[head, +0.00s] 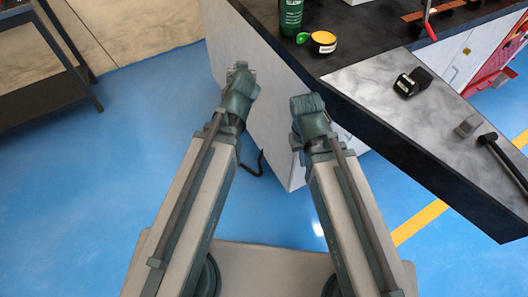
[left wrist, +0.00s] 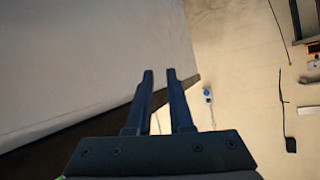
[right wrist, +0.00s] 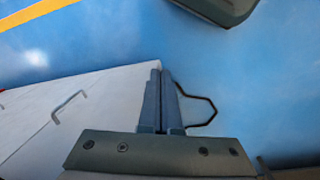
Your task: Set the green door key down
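A small bright green piece (head: 302,38) lies on the dark bench top in the head view, beside a dark tub with a yellow top. It is too small to tell whether it is the green door key. My left gripper shows in the left wrist view (left wrist: 160,72), with its fingers a little apart and nothing seen between them. My right gripper shows in the right wrist view (right wrist: 161,68), its fingers together and no key seen in them. In the head view both arms reach forward beside the bench, and the fingertips cannot be made out.
A dark-edged bench (head: 385,120) with a grey marbled surface fills the right. A dark rack (head: 45,95) stands left. Blue floor between is clear.

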